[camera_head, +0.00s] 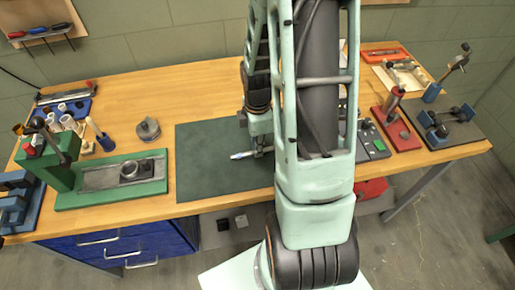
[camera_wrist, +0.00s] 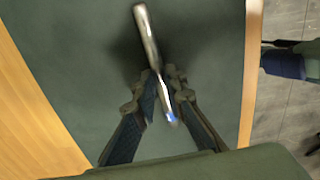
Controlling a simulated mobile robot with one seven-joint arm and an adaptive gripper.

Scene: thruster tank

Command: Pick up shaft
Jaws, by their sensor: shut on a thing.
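The shaft is a thin, shiny metal rod (camera_wrist: 148,38) with a blue mark near its lower end in the wrist view. My gripper (camera_wrist: 161,88) is shut on the shaft, with one finger on each side of it near its middle. In the head view, the end of the shaft (camera_head: 240,156) sticks out to the left of my gripper (camera_head: 260,150), over the dark green mat (camera_head: 205,165). I cannot tell whether the shaft touches the mat. My arm hides part of the mat and the bench in the head view.
A green press (camera_head: 62,165) stands on the wooden bench (camera_head: 190,85) at the left. A round metal part (camera_head: 148,129) lies left of the mat. The mat's left part is clear.

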